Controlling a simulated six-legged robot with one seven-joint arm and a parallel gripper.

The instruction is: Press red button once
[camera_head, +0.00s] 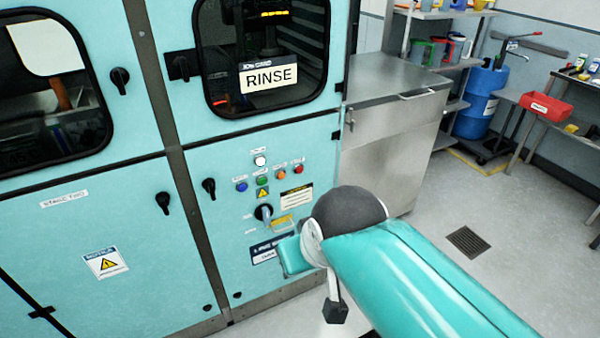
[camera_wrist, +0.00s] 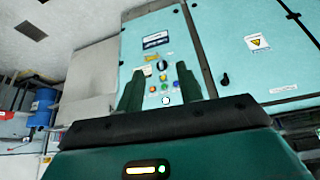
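A teal machine panel (camera_head: 225,225) carries several small buttons. A red button (camera_head: 298,169) is at the right end of the row, beside an orange-red one (camera_head: 281,171). Green (camera_head: 262,180) and blue (camera_head: 242,187) buttons are to the left, and a white one (camera_head: 260,161) is above. In the wrist view the panel appears roughly upside down, and a small reddish button (camera_wrist: 152,89) shows between the fingers; which of the two it is, I cannot tell. My gripper (camera_wrist: 158,80) is open and empty, facing the panel, apparently apart from it. Its fingers cannot be made out in the head view.
A rotary switch (camera_head: 264,213) and a yellow label sit below the buttons. A RINSE sign (camera_head: 268,78) is in the window above. A steel cabinet (camera_head: 390,130) stands right of the machine. A blue drum (camera_head: 478,105) and red bin (camera_head: 545,107) are farther right. Open floor lies between.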

